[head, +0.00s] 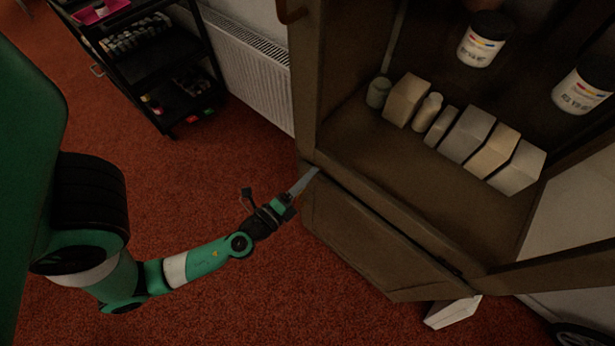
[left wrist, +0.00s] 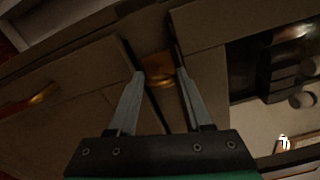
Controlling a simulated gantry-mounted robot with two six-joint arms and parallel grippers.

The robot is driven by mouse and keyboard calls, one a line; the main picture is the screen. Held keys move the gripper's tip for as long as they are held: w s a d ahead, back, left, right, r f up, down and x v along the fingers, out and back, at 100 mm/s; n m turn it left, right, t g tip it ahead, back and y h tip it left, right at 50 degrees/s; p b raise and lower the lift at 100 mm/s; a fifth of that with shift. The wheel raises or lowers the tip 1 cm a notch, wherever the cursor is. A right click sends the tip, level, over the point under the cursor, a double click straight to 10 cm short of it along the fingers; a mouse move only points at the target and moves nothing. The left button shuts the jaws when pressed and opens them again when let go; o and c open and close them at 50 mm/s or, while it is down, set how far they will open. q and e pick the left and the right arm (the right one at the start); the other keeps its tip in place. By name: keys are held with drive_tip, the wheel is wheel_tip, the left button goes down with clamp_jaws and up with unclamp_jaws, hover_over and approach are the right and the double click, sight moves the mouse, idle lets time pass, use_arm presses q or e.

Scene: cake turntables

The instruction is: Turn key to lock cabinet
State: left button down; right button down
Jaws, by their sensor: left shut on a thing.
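The brown wooden cabinet (head: 345,225) stands in the middle and right of the head view, with its upper part open. My left gripper (head: 312,174) reaches its front at the left, by the top edge of the lower panel. In the left wrist view the two grey fingers of my left gripper (left wrist: 160,74) stand apart, on either side of a brass-coloured piece (left wrist: 158,66) on the cabinet. The gripper is shut on this piece; it is dark, and I cannot tell whether it is the key or a handle. No separate key shows clearly. My right gripper is not in view.
Several pale boxes (head: 465,135) and small bottles stand on the cabinet shelf, with labelled tubs (head: 483,45) above. A black trolley (head: 155,70) and a white radiator (head: 242,65) stand at the back left. Red carpet (head: 230,310) is clear around my left arm. A brass handle (left wrist: 42,94) shows at left.

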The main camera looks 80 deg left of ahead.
use_arm(q)
drive_tip(key=shift+n, duration=1.3)
drive_tip(key=shift+f+n, duration=0.1)
drive_tip(key=shift+n, duration=0.2)
drive_tip(key=shift+c, duration=1.6)
unclamp_jaws()
